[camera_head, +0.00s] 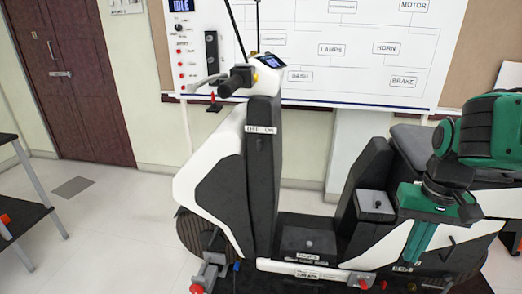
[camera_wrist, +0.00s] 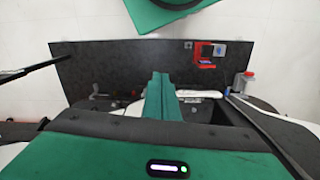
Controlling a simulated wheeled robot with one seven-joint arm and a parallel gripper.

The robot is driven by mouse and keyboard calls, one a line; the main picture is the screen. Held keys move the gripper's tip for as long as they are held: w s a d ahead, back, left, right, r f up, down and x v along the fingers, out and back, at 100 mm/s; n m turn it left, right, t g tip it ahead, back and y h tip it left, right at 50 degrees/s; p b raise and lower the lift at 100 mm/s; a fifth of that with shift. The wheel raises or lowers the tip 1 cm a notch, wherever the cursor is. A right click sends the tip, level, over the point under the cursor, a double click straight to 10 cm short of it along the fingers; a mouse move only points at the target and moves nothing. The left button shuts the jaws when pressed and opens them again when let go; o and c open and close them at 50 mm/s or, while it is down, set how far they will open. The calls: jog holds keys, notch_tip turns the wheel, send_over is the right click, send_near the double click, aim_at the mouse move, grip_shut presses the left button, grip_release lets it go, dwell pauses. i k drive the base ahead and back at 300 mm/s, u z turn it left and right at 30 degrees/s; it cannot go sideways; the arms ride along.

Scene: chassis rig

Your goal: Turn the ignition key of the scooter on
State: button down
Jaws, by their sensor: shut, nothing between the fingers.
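The white and black scooter (camera_head: 207,172) stands upright in the middle of the head view, its handlebar at the top. An OFF/ON label (camera_head: 260,129) sits on the black front column below the handlebar. A small dark shape just below the label may be the ignition key, but it is too small to tell, and I cannot read its position. My gripper (camera_head: 408,262) is at the right, well apart from the label, pointing down beside the scooter's rear part. Its green fingers are together and empty, as they also show in the wrist view (camera_wrist: 157,98).
A white diagram board (camera_head: 330,70) hangs behind the scooter. A grey box with a small knob (camera_head: 375,204) is beside the seat. Black tables (camera_head: 22,214) stand at the left.

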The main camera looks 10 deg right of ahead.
aim_at(260, 142)
jog(key=k, duration=0.5)
jog(key=u, duration=1.6)
jog(key=k, duration=0.9)
jog(key=z, duration=0.95)
jog(key=i, duration=1)
jog(key=u, duration=0.1)
